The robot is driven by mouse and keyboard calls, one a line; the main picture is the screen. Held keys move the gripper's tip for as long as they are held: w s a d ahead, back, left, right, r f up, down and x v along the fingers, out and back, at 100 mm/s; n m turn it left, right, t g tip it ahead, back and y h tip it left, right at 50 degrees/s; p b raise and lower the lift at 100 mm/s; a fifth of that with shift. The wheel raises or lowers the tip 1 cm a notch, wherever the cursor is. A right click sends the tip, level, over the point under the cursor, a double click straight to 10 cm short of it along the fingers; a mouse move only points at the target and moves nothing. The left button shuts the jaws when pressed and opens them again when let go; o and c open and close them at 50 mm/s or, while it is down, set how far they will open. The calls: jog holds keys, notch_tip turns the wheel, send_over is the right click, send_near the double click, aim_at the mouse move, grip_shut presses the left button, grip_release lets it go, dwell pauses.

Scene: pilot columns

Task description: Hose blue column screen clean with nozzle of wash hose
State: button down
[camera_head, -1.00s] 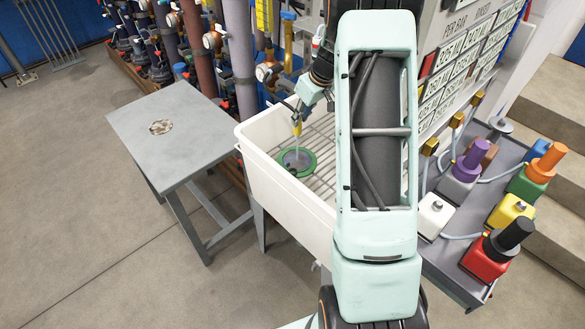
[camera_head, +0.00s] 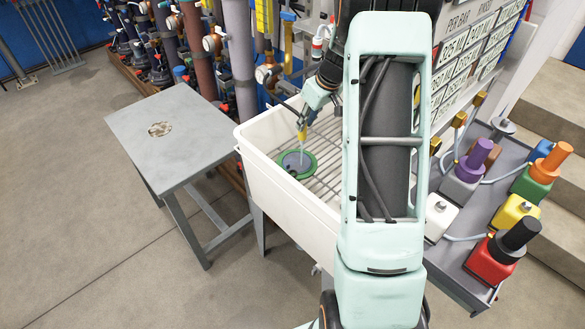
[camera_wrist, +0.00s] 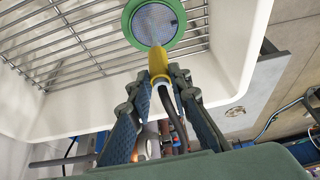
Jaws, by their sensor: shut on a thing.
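A round screen with a green rim and a blue-grey mesh face (camera_head: 297,164) lies on the bar rack in the white wash basin (camera_head: 262,170). In the wrist view the screen (camera_wrist: 155,24) is at the top centre, just beyond my fingers. In the head view my gripper (camera_head: 303,122) is above the basin, and a pale streak like water runs from the nozzle to the screen. Any dirt left on the mesh is too small to tell.
Pipes and valves (camera_head: 200,45) line the back. A grey tray (camera_head: 455,262) of coloured bottles is at the right, below a label board (camera_head: 465,60). Floor at left is clear.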

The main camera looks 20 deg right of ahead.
jog(key=shift+w+a, duration=0.1)
dwell(0.3)
jog(key=shift+w+a+p, duration=0.1)
jog(key=shift+w+a, duration=0.15)
jog(key=shift+w, duration=0.4)
jog(key=shift+w+a+p, duration=0.1)
jog(key=shift+w+a, duration=0.15)
jog(key=shift+w, duration=0.35)
jog(key=shift+w+a+p, duration=0.1)
jog(key=shift+w+a, duration=0.15)
jog(key=shift+w, duration=0.4)
jog(key=shift+s+d+b, duration=0.7)
jog(key=shift+s, duration=0.2)
jog(key=shift+s+d+b, duration=0.65)
jog(key=shift+s+b, duration=0.05)
jog(key=shift+s, duration=0.2)
jog(key=shift+w+a, duration=0.1)
jog(key=shift+w, duration=0.05)
jog(key=shift+w+a+p, duration=0.15)
jog(key=shift+w+a, duration=0.1)
jog(key=shift+w, duration=0.4)
jog(key=shift+w+a+p, duration=0.15)
jog(key=shift+w+a, duration=0.1)
jog(key=shift+w, duration=0.35)
jog(key=shift+w+a+p, duration=0.15)
jog(key=shift+w+a, duration=0.1)
jog(key=shift+w, duration=0.4)
